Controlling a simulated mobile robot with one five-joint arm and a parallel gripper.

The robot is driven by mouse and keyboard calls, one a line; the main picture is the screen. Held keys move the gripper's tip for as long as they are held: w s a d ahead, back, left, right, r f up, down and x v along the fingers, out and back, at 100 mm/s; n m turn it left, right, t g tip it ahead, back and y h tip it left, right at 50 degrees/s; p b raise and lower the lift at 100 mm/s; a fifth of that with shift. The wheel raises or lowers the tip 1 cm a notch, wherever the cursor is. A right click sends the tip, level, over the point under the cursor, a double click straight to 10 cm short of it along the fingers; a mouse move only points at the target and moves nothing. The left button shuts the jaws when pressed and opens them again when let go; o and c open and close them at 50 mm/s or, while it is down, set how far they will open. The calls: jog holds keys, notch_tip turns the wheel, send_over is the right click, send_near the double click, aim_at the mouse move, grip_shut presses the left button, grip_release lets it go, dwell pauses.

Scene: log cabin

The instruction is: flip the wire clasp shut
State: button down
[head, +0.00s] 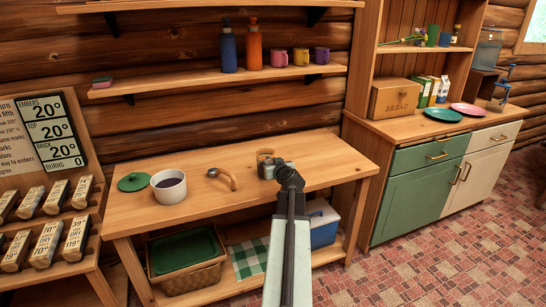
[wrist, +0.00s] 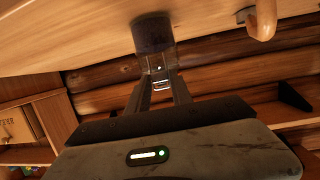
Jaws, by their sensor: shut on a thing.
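A small jar (head: 265,154) stands on the wooden workbench (head: 320,170), largely hidden behind my gripper in the head view. In the wrist view, where the bench is at the top, the jar (wrist: 153,34) has a dark lower body and a paler, clear-looking upper part. The wire clasp (wrist: 161,85) is a small bright loop on the jar's near side, between my fingers. My gripper (wrist: 158,72) is closed in on it from both sides, at the jar's upper part. The exact contact and how far the clasp is turned are too small to tell.
Left of the jar are a curved wooden-handled tool (head: 222,177), a white pot (head: 169,187) and a green lid (head: 133,182). A shelf (head: 190,85) with bottles and mugs hangs above. A green cabinet (head: 418,190) stands to the right. The bench's front is clear.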

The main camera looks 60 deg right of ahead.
jog(key=shift+w+d+r+g+y+p, duration=0.2)
jog(key=shift+g+y+p, duration=0.4)
jog(key=shift+p, duration=0.45)
jog(key=shift+s, duration=0.1)
jog(key=c, duration=1.2)
grip_release()
jog(key=shift+r, duration=0.1)
jog(key=p+v, duration=0.3)
jog(key=v, duration=0.4)
jog(key=shift+s+a, duration=0.2)
jog(key=shift+s, duration=0.05)
jog(key=shift+r, duration=0.1)
